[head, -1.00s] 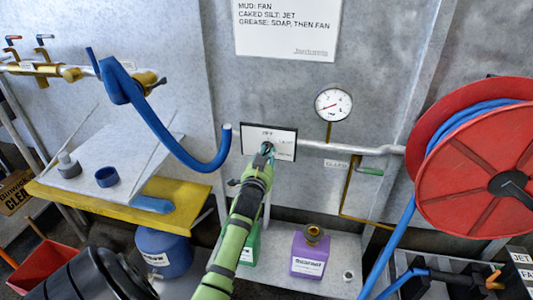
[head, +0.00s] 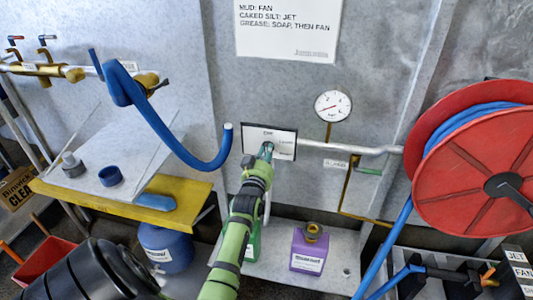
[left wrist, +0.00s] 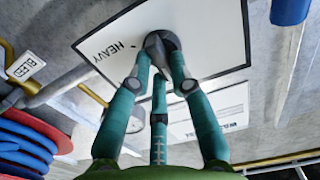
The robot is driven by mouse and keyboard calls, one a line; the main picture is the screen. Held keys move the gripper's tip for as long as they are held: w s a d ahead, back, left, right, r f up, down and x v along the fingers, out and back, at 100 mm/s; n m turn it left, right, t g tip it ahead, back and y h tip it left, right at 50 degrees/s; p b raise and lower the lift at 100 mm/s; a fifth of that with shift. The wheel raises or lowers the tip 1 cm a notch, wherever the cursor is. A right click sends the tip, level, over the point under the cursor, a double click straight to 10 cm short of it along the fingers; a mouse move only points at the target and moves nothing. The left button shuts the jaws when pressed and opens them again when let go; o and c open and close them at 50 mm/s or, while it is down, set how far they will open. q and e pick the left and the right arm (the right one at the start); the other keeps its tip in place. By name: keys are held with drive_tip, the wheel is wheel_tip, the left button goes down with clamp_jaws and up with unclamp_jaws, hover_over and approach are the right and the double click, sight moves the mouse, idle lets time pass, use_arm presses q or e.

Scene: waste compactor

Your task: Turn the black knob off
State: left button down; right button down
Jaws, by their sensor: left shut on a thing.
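The black knob (left wrist: 159,42) sits on a white panel (head: 285,140) on the metal wall; the left wrist view shows the word HEAVY beside it. My left gripper (head: 266,151) has three teal fingers and reaches the panel. In the left wrist view its fingertips (left wrist: 161,62) are closed around the knob. In the head view the fingers hide most of the knob, so its pointing direction is hard to tell. My right gripper is not in view.
A pressure gauge (head: 333,105) and pipe (head: 350,148) are right of the panel. A red hose reel (head: 470,170) stands at the right. A blue hose (head: 180,150) hangs at the left. A purple jug (head: 308,251) stands on the shelf below.

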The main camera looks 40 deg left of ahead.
use_arm(q)
drive_tip(key=shift+f, duration=0.1)
idle(0.3)
drive_tip(key=c, duration=1.1)
unclamp_jaws()
drive_tip(key=v, duration=1.2)
